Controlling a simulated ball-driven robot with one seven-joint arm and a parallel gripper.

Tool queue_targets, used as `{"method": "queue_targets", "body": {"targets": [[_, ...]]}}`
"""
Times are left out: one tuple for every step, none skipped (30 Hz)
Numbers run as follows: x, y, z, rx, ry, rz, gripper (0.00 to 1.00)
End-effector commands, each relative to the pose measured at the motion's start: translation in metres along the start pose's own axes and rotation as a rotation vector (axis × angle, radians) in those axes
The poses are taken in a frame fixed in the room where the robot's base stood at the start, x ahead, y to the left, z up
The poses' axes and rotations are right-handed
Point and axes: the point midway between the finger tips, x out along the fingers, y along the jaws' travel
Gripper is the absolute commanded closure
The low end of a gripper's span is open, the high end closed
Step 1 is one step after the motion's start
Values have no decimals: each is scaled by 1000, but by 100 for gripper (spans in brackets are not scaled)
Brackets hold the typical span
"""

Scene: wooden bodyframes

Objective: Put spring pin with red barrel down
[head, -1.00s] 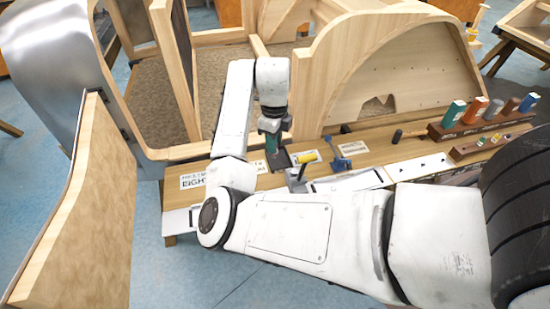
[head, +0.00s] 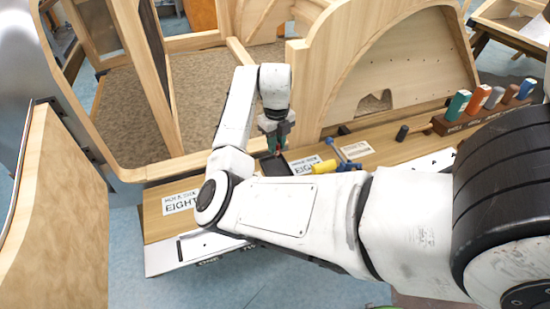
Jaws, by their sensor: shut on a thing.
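My gripper (head: 276,147) points down over the bench (head: 155,225), just above a small dark tray (head: 272,167). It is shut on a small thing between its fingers. Only a little of that thing shows, and it is too small for me to make out its barrel colour clearly. I cannot tell whether it touches the tray. No other spring pin with a red barrel stands out in view.
A yellow-handled tool (head: 324,166) and a blue tool (head: 348,163) lie right of the tray. A label card reading EIGHT (head: 181,202) lies left. The wooden bodyframe (head: 315,95) rises behind the bench.

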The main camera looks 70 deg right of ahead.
Motion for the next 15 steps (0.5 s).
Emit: {"method": "queue_targets", "body": {"targets": [[7,0,-1,-2,3,0,100],[10,0,0,-2,2,0,100],[13,0,0,-2,1,0,100],[14,0,0,-2,1,0,100],[16,0,0,-2,1,0,100],[18,0,0,-2,1,0,100],[21,0,0,-2,2,0,100],[24,0,0,-2,2,0,100],[29,0,-1,-2,2,1,100],[33,1,-1,-3,3,1,100],[37,1,-1,-3,3,1,100],[43,0,0,-3,2,0,100],[47,1,0,-3,3,0,100],[50,1,0,-3,3,1,100],[52,0,0,-3,1,0,100]]}}
